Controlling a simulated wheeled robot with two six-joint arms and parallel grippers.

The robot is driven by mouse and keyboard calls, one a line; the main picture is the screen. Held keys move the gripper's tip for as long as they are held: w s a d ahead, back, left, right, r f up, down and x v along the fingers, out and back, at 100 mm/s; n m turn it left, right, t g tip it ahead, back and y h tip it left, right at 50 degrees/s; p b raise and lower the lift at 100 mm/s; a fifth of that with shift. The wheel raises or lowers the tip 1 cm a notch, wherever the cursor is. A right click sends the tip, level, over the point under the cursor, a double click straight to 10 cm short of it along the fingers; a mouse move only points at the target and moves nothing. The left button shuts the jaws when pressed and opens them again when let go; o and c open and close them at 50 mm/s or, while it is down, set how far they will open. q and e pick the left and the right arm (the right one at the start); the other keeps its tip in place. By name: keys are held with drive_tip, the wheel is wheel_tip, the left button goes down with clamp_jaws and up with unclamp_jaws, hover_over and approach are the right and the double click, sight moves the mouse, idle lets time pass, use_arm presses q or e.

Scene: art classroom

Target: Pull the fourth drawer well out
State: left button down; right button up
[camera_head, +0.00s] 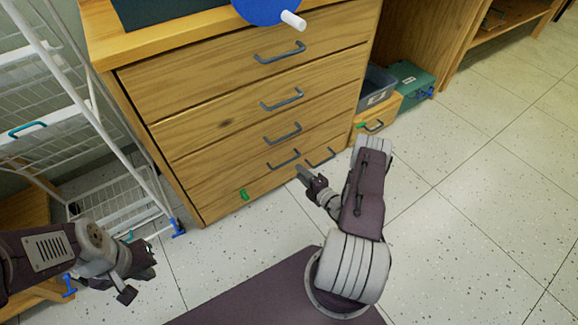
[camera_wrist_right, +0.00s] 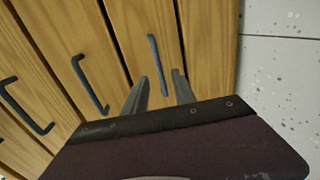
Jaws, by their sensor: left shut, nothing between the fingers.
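The wooden drawer chest (camera_head: 215,85) stands ahead with its drawers stacked and dark bar handles in a column. The fourth drawer's handle (camera_head: 283,161) is the lowest of the column; its front looks flush with the others. In the right wrist view this handle (camera_wrist_right: 157,62) lies just beyond and between the fingertips. My right gripper (camera_head: 305,170) is open, its fingers (camera_wrist_right: 160,84) apart, close to the handle. I cannot tell whether they touch it. My left gripper (camera_head: 146,268) is shut and empty at the lower left, away from the chest.
A white wire rack (camera_head: 75,130) stands left of the chest. A grey bin (camera_head: 377,90) and a teal box (camera_head: 412,80) are at its right. A blue round object (camera_head: 262,10) is on top. The speckled tile floor (camera_head: 480,190) at right is clear.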

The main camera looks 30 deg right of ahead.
sight(288, 161)
drive_tip(key=b+x, duration=0.6)
drive_tip(key=x, duration=0.3)
drive_tip(key=shift+r, duration=0.1)
clamp_jaws()
idle(1.2)
